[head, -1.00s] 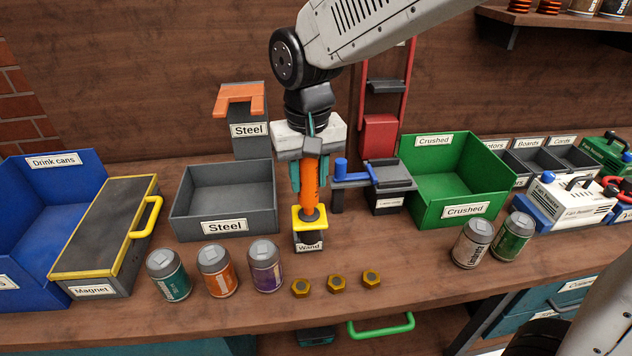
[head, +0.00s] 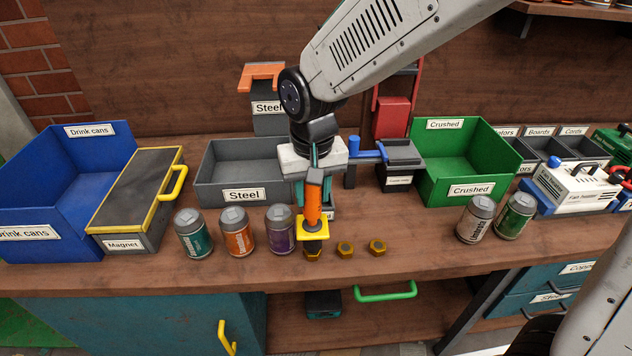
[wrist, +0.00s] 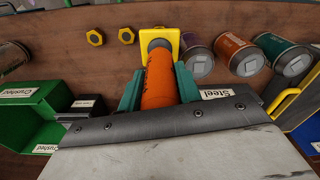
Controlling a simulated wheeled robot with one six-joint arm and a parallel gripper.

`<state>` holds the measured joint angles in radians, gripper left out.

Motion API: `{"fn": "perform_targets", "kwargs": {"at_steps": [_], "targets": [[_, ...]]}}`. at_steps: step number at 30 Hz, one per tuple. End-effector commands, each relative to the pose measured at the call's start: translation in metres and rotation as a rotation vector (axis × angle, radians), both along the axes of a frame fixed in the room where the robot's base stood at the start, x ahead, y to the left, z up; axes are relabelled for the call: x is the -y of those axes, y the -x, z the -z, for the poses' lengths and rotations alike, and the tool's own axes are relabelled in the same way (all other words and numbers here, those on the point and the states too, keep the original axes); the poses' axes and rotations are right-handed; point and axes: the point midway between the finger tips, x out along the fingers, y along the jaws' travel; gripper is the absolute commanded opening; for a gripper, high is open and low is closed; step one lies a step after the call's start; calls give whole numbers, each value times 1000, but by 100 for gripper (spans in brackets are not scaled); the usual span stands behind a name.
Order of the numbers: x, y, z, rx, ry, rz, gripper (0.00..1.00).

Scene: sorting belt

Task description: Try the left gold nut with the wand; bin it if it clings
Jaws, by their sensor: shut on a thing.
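My gripper (head: 314,184) is shut on the orange wand (head: 313,205), which hangs upright with its yellow collar and dark tip low. The wand also shows between the teal fingers in the wrist view (wrist: 160,84). The tip is over the left gold nut (head: 312,254), which is partly hidden behind it; I cannot tell whether they touch. The middle nut (head: 345,249) and the right nut (head: 377,247) lie clear on the bench to the right. The grey Steel bin (head: 243,195) stands open behind, to the left of my gripper.
Teal, orange and purple cans (head: 281,229) stand left of the nuts, the purple one close to the wand. A Magnet box (head: 140,200) and the blue Drink cans bin (head: 60,195) stand further left. A green Crushed bin (head: 465,175) and two cans (head: 477,220) stand to the right.

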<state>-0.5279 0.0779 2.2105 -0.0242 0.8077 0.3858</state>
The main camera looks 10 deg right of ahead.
Motion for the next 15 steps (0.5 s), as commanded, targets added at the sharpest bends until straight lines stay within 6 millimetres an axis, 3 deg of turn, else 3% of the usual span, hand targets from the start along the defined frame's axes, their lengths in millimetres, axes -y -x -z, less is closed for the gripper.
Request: {"fn": "perform_targets", "kwargs": {"at_steps": [15], "targets": [[-2, 1, 6, 0, 0, -4, 6]]}}
